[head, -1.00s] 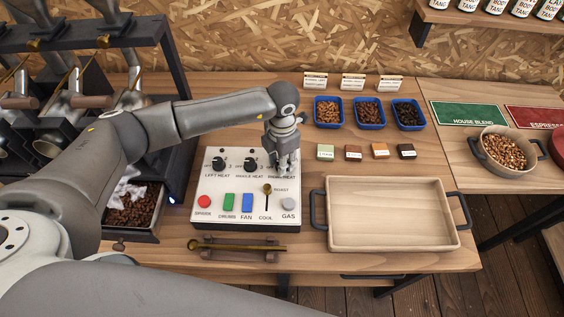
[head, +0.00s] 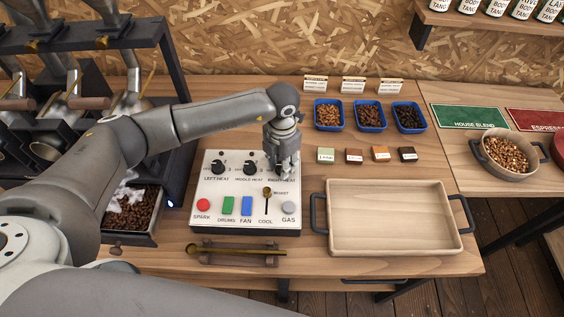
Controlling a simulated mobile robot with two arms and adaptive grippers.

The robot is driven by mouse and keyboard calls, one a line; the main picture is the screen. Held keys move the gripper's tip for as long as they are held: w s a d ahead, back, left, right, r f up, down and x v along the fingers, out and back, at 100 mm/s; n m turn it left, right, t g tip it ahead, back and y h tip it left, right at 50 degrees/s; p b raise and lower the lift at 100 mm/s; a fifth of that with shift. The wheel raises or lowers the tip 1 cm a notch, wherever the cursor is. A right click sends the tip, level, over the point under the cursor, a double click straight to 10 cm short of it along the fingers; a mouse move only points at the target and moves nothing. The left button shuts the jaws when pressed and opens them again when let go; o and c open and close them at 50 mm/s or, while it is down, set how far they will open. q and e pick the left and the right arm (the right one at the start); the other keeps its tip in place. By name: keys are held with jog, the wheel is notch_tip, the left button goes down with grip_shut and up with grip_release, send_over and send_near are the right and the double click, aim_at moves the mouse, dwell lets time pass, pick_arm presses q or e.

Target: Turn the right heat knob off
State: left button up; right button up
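The white control panel (head: 212,185) stands on the wooden table. Its left heat knob (head: 218,168) and middle heat knob (head: 250,168) are black and in plain view. My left gripper (head: 283,172) points down over the panel's upper right, where the right heat label is partly covered. The right heat knob is hidden behind the gripper, so I cannot see its setting or whether the fingers touch it. The fingers are too small and overlapped to tell open from shut. My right gripper is not in view.
Below the knobs sit a red spark button (head: 203,205), coloured switches and a brass-topped lever (head: 267,192). A wooden tray (head: 395,215) with black handles lies to the right. A brass scoop (head: 225,248) rests in front. Blue bean dishes (head: 329,115) stand behind.

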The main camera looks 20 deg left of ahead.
pick_arm(q)
jog(key=o, duration=0.3)
notch_tip(320, 180, up, 12)
dwell(0.6)
dwell(0.4)
